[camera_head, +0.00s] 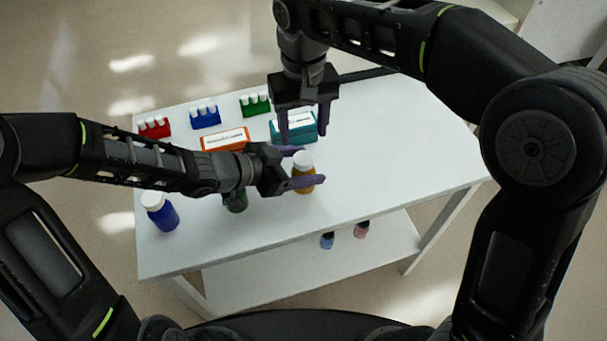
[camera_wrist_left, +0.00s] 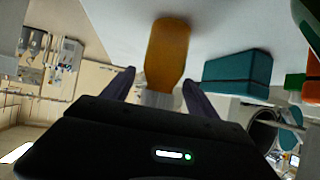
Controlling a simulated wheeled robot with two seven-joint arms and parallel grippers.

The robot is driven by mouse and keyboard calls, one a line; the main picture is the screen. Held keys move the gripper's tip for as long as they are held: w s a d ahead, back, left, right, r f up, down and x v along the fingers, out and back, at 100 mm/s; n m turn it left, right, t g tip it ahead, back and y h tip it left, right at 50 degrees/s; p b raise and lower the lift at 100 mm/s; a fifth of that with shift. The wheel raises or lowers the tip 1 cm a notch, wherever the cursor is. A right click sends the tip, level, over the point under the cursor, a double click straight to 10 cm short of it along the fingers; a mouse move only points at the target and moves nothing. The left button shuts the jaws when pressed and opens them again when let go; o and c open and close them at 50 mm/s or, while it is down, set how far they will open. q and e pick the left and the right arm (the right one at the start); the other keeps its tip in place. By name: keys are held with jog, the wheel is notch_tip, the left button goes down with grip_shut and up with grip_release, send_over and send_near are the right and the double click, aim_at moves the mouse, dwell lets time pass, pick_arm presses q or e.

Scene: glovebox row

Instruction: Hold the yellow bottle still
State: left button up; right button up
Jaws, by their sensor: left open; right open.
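The yellow bottle (camera_head: 304,182) has a white cap and stands upright on the white table (camera_head: 370,150). My left gripper (camera_head: 306,167) is open, with its fingers on either side of the bottle. In the left wrist view the bottle (camera_wrist_left: 168,55) shows between the two fingers of the left gripper (camera_wrist_left: 160,92), with a gap visible on each side. My right gripper (camera_head: 304,122) is open and empty, above the table by the teal box (camera_head: 309,131), behind the bottle.
A blue bottle (camera_head: 162,214) stands at the left, and a green bottle (camera_head: 236,202) is partly hidden under my left arm. An orange box (camera_head: 226,139) and red (camera_head: 154,130), blue (camera_head: 206,121) and green (camera_head: 255,108) racks stand behind. The table's right side is clear.

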pick_arm(q)
jog(key=shift+c, duration=0.2)
grip_shut()
dwell(0.6)
